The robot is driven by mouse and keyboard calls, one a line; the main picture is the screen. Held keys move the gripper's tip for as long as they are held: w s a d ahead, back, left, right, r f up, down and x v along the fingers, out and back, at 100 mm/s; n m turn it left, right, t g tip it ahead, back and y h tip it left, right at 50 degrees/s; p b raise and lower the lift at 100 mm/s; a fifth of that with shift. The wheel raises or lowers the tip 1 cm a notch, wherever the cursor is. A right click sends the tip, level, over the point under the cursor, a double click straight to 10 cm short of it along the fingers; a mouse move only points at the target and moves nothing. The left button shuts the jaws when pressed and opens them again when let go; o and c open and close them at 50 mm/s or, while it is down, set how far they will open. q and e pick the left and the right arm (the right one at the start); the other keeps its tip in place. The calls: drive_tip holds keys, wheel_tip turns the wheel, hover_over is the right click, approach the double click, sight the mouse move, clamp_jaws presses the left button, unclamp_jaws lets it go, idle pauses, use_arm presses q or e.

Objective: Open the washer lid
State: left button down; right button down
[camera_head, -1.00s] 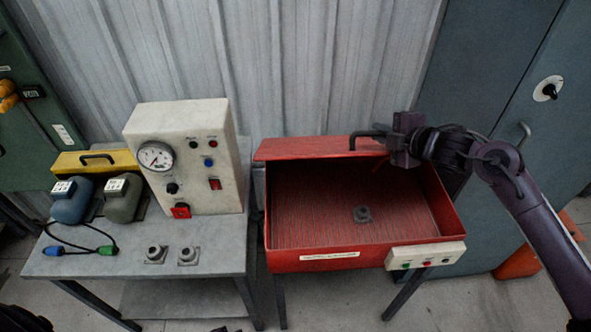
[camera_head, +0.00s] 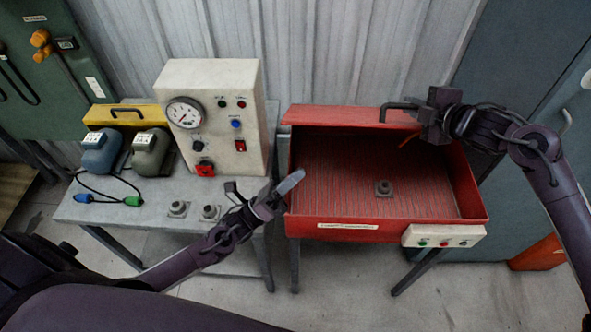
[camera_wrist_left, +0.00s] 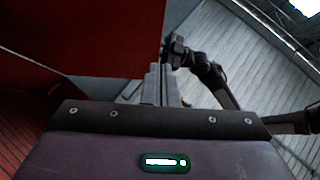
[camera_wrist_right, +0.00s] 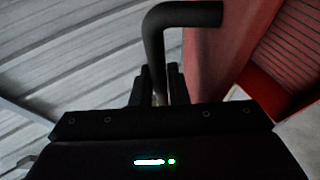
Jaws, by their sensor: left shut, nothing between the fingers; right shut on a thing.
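The red washer (camera_head: 350,210) stands open on legs at the right, its ribbed inside and a small grey fitting (camera_head: 383,188) showing. Its lid (camera_head: 335,115) is raised along the back edge, with a black bent handle (camera_head: 400,105) on it. My right gripper (camera_head: 420,115) is shut on the handle, which also shows between its fingers in the right wrist view (camera_wrist_right: 187,15). My left gripper (camera_head: 291,182) is shut and empty beside the washer's left wall. In the left wrist view, a large red panel (camera_wrist_left: 90,35) fills the upper left, beside the fingers (camera_wrist_left: 163,85).
A control panel (camera_head: 445,236) with buttons sits at the washer's front right. The grey table (camera_head: 140,210) at left holds a white gauge box (camera_head: 215,75), two pumps and a yellow case (camera_head: 125,115). Blue cabinets stand close at right.

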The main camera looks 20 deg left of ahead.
use_arm(q)
drive_tip(key=w+d+r, duration=0.3)
drive_tip(key=w+r, duration=0.3)
drive_tip(key=r, duration=0.1)
drive_tip(key=shift+w+d+r, duration=0.15)
drive_tip(key=shift+w+r, duration=0.1)
drive_tip(key=shift+w, duration=0.15)
